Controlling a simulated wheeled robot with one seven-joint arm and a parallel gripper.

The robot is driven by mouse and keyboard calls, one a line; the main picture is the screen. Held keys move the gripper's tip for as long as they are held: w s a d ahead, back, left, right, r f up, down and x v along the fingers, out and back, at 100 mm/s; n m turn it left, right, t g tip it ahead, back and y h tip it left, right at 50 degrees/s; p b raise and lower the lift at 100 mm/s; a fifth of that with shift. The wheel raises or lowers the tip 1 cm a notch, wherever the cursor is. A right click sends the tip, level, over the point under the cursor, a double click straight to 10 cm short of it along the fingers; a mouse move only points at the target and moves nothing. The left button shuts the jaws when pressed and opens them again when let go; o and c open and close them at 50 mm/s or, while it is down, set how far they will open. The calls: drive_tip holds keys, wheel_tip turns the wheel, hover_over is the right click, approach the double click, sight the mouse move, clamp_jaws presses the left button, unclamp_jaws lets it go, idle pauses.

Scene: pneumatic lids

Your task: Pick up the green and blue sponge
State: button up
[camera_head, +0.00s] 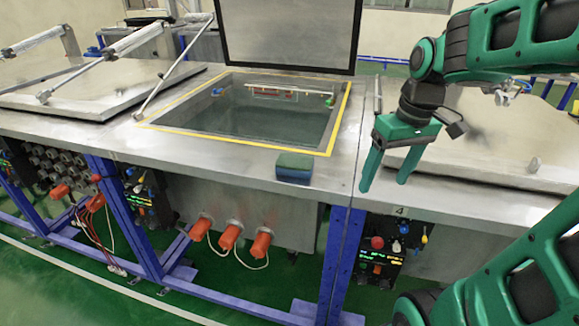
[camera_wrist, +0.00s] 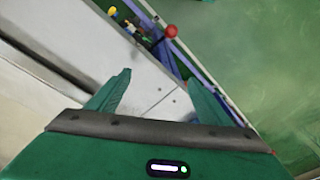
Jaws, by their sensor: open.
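The green and blue sponge (camera_head: 293,167) is a small block lying on the metal bench top, just in front of the open tank's yellow-edged rim. My gripper (camera_head: 386,186) is to the right of the sponge and apart from it, over the right-hand bench near its front edge. Its two green fingers are apart with nothing between them. In the wrist view my gripper (camera_wrist: 160,92) points toward the bench edge and the floor. The sponge does not show in the wrist view.
The open tank (camera_head: 262,115) sits behind the sponge, with its lid (camera_head: 290,35) raised. A closed lid with a rod (camera_head: 75,85) is at the left. Orange plugs (camera_head: 230,236) and a control panel (camera_head: 385,245) are below the front edge. The bench around the sponge is clear.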

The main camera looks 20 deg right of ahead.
sight(296, 160)
drive_tip(key=w+a+r+n+y, duration=0.1)
drive_tip(key=w+a+r+n, duration=0.15)
drive_tip(key=w+n, duration=0.2)
drive_tip(key=w+a+r+n+t+y, duration=0.1)
drive_tip(key=w+a+r+n, duration=0.1)
drive_tip(key=w+a+n, duration=0.3)
drive_tip(key=w+a+r+n+y, duration=0.1)
drive_tip(key=w+a+r, duration=0.1)
drive_tip(key=w, duration=0.4)
drive_tip(key=shift+n, duration=0.55)
drive_tip(key=x, duration=0.4)
drive_tip(key=shift+w+a+f, duration=0.1)
drive_tip(key=shift+w+a, duration=0.2)
drive_tip(key=shift+w, duration=0.1)
drive_tip(key=x, duration=0.5)
drive_tip(key=shift+a+f, duration=0.3)
drive_tip(key=shift+f, duration=0.15)
drive_tip(key=shift+f, duration=0.25)
drive_tip(key=c, duration=1.1)
